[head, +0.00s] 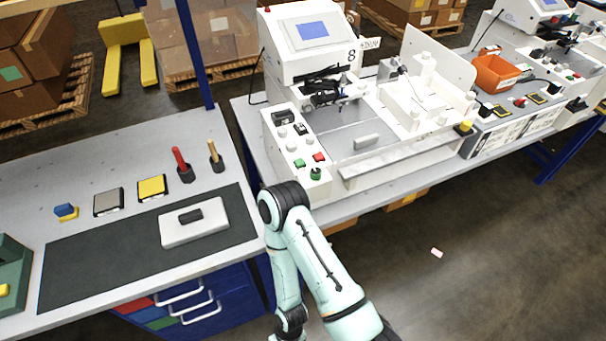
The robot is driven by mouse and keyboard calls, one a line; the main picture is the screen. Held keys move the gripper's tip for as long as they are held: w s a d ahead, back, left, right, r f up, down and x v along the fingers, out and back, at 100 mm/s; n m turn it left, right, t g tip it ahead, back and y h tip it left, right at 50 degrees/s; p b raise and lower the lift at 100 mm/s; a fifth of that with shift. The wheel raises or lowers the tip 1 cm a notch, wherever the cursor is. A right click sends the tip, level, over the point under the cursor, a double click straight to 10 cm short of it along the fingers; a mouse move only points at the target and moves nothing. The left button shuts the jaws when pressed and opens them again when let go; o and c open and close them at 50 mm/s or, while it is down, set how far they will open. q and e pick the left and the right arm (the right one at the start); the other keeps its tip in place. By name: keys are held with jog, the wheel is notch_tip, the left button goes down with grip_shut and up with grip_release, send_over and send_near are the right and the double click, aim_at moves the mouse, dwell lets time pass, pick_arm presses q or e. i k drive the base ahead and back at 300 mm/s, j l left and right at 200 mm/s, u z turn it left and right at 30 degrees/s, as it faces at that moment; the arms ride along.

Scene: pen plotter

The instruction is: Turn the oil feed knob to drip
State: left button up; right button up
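The pen plotter (310,49) is a white machine with a blue screen, standing on the middle bench. Its front-left control panel (297,150) carries dark knobs and switches (283,117), a green button (299,163), a red button (319,157) and a green-and-black knob (315,174). A yellow knob on a dark base (466,126) sits at the machine's right front. No label is readable, so I cannot tell which is the oil feed knob or its setting. One of my arms, pale teal, bends up in front of the panel; no gripper fingers show.
A bench at left holds a dark mat (120,262), a white block with a black handle (194,222), grey (108,202) and yellow (152,188) pads, and red (181,165) and tan (214,155) handled tools. An orange bin (496,73) stands right of the machine.

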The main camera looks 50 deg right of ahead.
aim_at(316, 172)
jog(key=l+z, duration=0.15)
jog(key=z, duration=1.8)
